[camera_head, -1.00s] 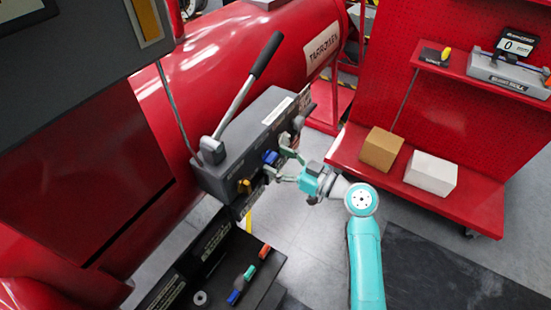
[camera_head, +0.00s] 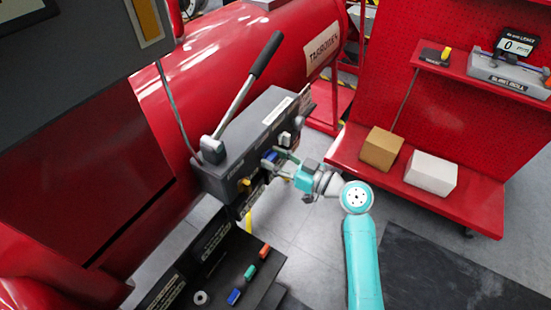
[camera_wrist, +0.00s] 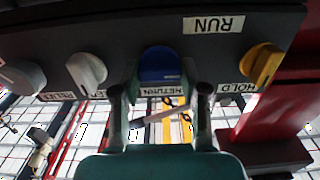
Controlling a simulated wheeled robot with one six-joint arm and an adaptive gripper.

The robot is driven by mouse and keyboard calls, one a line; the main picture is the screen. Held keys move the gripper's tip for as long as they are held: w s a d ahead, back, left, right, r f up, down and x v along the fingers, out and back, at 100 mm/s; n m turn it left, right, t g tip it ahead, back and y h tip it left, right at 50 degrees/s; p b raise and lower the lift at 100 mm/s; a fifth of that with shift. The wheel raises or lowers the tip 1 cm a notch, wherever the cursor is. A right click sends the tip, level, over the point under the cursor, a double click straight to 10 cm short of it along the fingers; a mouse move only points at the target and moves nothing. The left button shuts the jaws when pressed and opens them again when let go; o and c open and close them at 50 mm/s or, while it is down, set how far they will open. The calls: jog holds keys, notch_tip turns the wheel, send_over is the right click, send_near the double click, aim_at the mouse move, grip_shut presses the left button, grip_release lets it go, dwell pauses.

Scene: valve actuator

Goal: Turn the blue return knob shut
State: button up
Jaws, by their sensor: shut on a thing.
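The blue return knob (camera_head: 269,156) is on the front face of the grey actuator box (camera_head: 231,158). In the wrist view the blue knob (camera_wrist: 160,66) sits at the middle, above a label reading RETURN that appears upside down. My gripper (camera_head: 274,164) reaches the knob from the right. In the wrist view my gripper (camera_wrist: 160,92) has one finger on each side of the knob and is shut on it. The fingers hide the knob's lower sides, and its turn angle is hard to read.
The yellow HOLD knob (camera_wrist: 262,66) is close on one side of my fingers and a grey knob (camera_wrist: 87,70) on the other. A long black-handled lever (camera_head: 247,84) rises from the box. A dark tray (camera_head: 262,283) with coloured pieces is below. A red shelf unit (camera_head: 470,190) stands at right.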

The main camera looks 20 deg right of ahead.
jog(key=m, duration=0.8)
jog(key=shift+w+d+m, duration=0.1)
jog(key=shift+m, duration=0.2)
jog(key=m, duration=0.4)
jog(key=shift+f+m, duration=0.1)
jog(key=shift+m, duration=0.2)
jog(key=shift+f+m, duration=0.1)
jog(key=shift+m, duration=1.9)
jog(key=o, duration=1.1)
jog(key=shift+o, duration=0.2)
